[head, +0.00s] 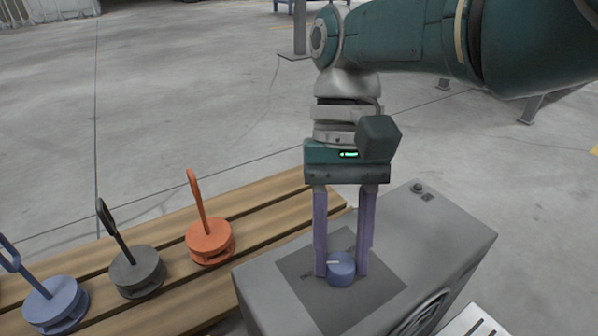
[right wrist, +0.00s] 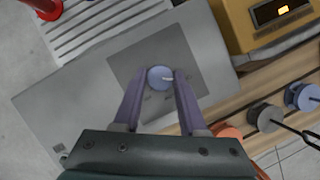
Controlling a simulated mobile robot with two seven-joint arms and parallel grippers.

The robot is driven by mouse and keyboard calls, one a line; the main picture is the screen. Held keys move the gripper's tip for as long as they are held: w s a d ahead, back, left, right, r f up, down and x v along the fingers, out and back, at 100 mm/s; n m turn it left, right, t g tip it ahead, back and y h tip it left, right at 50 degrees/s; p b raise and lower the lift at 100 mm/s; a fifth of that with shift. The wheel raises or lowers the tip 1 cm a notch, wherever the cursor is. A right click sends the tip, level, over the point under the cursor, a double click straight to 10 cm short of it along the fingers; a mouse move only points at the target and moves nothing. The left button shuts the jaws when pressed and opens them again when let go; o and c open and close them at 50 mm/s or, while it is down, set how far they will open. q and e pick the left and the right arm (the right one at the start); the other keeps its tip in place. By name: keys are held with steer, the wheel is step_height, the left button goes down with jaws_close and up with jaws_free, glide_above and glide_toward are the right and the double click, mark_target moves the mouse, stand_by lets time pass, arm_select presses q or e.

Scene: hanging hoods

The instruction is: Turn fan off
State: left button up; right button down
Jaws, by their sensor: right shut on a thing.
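The fan is a grey box (head: 262,291) with a round grille (head: 425,313) on its front side. A blue round knob (head: 341,270) with a white pointer mark sits on a darker square panel (head: 380,285) on its top. My right gripper (head: 342,268) points straight down, with its two purple fingers shut on the knob from both sides. In the right wrist view the knob (right wrist: 160,78) lies between the fingertips, and its white mark points right. The small marks on the panel (right wrist: 195,80) are too small to read. My left gripper is not in view.
A wooden slatted bench (head: 270,203) at the left holds orange (head: 210,240), dark grey (head: 137,270) and blue (head: 55,305) hooked weights. A small dark button (head: 417,188) is at the box's back corner. A yellow device (right wrist: 265,22) stands nearby in the right wrist view.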

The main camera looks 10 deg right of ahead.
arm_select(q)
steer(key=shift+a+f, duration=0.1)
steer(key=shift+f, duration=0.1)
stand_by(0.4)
arm_select(e)
steer(key=shift+c, duration=2.3)
jaws_free()
